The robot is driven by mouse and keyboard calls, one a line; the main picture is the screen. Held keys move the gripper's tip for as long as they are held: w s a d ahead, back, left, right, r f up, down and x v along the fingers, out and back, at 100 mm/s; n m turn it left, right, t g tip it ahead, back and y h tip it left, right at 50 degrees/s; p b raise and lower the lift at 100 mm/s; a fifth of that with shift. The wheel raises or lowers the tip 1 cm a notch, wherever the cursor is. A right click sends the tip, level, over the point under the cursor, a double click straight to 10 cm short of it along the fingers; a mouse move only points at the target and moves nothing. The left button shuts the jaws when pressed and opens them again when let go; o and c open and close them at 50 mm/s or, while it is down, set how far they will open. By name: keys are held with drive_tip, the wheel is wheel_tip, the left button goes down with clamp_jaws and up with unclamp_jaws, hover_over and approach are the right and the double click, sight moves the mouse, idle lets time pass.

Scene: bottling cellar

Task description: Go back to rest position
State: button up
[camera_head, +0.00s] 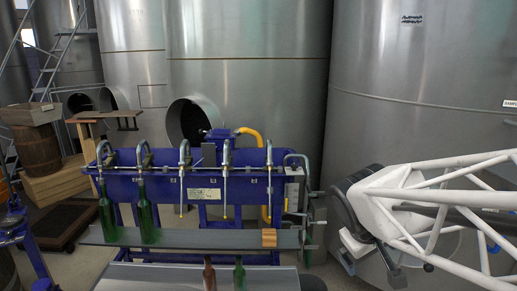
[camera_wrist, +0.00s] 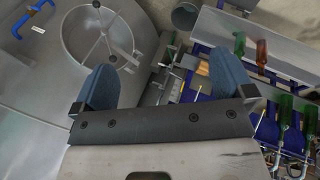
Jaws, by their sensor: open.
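My gripper (camera_head: 372,267) is at the right of the head view, at the end of my white lattice arm. It is to the right of the blue bottling machine (camera_head: 160,188) and in front of a steel tank. In the wrist view, the two blue fingers of my gripper (camera_wrist: 165,77) stand wide apart with nothing between them. Two green bottles (camera_head: 107,212) (camera_head: 147,214) stand under the left spouts of the machine. A brown bottle (camera_head: 209,275) and another green bottle (camera_head: 239,275) show at the bottom edge of the head view, on a nearer grey surface.
Large steel tanks (camera_head: 250,70) fill the back, and one tank (camera_head: 420,90) rises behind my arm. A wooden barrel (camera_head: 37,150) stands at left.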

drive_tip(key=s+a+m+y, duration=0.3)
drive_tip(key=s+a, duration=0.1)
drive_tip(key=s, duration=0.7)
drive_tip(key=shift+s+a+f+m+g+y, duration=0.25)
drive_tip(key=shift+s+f+m+g+y, duration=0.05)
drive_tip(key=shift+s+f+m, duration=0.1)
